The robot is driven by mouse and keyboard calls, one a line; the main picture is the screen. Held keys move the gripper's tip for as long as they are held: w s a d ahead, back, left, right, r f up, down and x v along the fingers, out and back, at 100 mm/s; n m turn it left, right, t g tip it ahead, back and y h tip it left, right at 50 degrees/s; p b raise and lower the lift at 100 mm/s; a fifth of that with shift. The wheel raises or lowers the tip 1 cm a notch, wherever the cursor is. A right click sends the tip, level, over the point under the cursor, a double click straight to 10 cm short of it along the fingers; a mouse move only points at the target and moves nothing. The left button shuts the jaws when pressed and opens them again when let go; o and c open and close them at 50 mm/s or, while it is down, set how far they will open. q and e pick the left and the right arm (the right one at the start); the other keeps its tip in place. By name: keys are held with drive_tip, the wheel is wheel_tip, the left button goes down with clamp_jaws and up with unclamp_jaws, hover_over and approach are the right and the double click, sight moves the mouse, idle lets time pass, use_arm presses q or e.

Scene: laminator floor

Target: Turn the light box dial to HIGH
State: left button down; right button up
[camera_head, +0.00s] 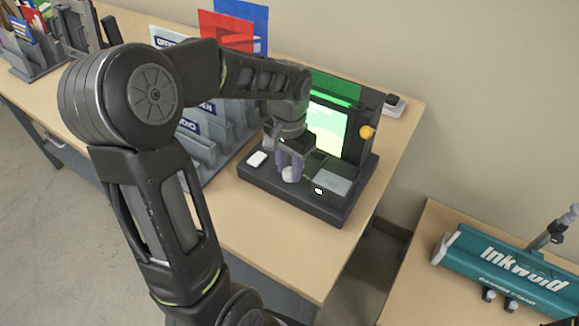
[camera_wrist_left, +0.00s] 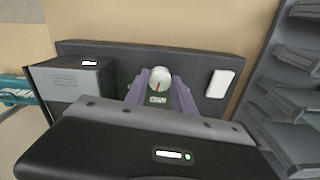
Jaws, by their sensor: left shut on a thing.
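The light box (camera_head: 298,194) is a dark unit on the wooden table, with a lit white and green panel (camera_head: 328,128) standing at its back. The label is too small to read. My left gripper (camera_head: 290,168) reaches down from above with its purple fingers closed around the dial. The fingers (camera_wrist_left: 160,92) also show on both sides of the dial in the left wrist view. My right gripper is not in view.
A white rocker piece (camera_head: 257,159) and a grey block (camera_head: 333,180) flank the dial on the base. A yellow knob (camera_head: 366,132) sticks out at the panel's right. Grey racks (camera_head: 205,150) stand left. A teal Inkwoid machine (camera_head: 510,268) is on another table, across a gap.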

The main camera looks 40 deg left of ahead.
sight(290, 171)
use_arm(q)
drive_tip(key=m, duration=0.4)
drive_tip(key=shift+r+m, duration=0.1)
drive_tip(key=shift+m, duration=0.2)
drive_tip(key=m, duration=0.4)
drive_tip(key=shift+w, duration=0.1)
drive_tip(key=c, duration=1.1)
unclamp_jaws()
drive_tip(key=shift+o, duration=0.2)
wheel_tip(290, 171, up, 8)
drive_tip(key=shift+f, duration=0.15)
